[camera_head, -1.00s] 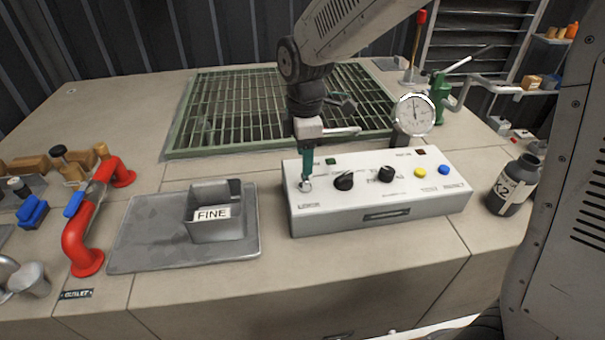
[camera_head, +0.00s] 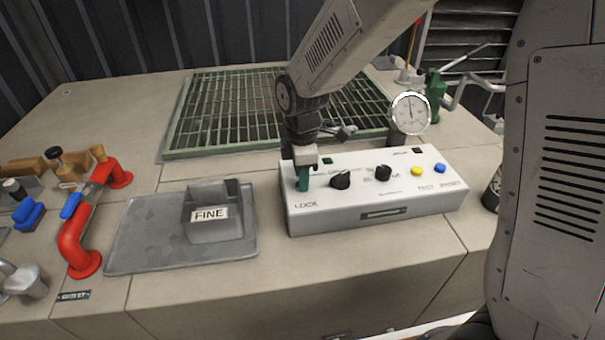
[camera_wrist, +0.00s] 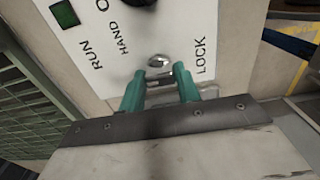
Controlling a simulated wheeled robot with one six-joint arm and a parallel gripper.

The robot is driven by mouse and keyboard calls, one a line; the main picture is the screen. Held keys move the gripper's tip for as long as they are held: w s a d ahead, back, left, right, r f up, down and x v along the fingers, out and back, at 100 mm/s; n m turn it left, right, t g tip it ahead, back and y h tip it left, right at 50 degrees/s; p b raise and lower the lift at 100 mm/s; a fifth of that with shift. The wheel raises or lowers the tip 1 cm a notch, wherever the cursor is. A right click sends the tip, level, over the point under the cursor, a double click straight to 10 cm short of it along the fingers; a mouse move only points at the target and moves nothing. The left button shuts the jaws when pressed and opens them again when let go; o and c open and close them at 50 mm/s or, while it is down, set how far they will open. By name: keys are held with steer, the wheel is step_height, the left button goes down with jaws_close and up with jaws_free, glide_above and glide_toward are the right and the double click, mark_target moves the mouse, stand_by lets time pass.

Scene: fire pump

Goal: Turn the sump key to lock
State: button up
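The white control panel (camera_head: 345,215) stands on the counter. The sump key switch, a round silver fitting (camera_wrist: 159,62), sits at its left end, between the printed words RUN (camera_wrist: 90,55) and LOCK (camera_wrist: 201,56) in the wrist view. In the head view my fingers hide it. My gripper (camera_head: 303,186) points down over the panel's left end, just above the word LOCK. In the wrist view its two green fingers (camera_wrist: 160,76) are apart, with the silver fitting just beyond and between the tips. No firm contact shows, and the key's angle is unclear.
A black knob (camera_head: 341,179) stands just right of my gripper, with another knob (camera_head: 383,172), a yellow button (camera_head: 417,171) and a blue button (camera_head: 440,168) further right. A grey FINE bin (camera_head: 214,229) sits left on a tray (camera_head: 130,245). A green grate (camera_head: 215,115) lies behind.

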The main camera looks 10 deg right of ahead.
steer(key=shift+m, duration=0.3)
steer(key=m, duration=0.3)
steer(key=shift+m, duration=0.4)
steer(key=m, duration=0.4)
steer(key=shift+m, duration=0.3)
steer(key=m, duration=0.8)
steer(key=shift+m, duration=0.6)
steer(key=o, duration=1)
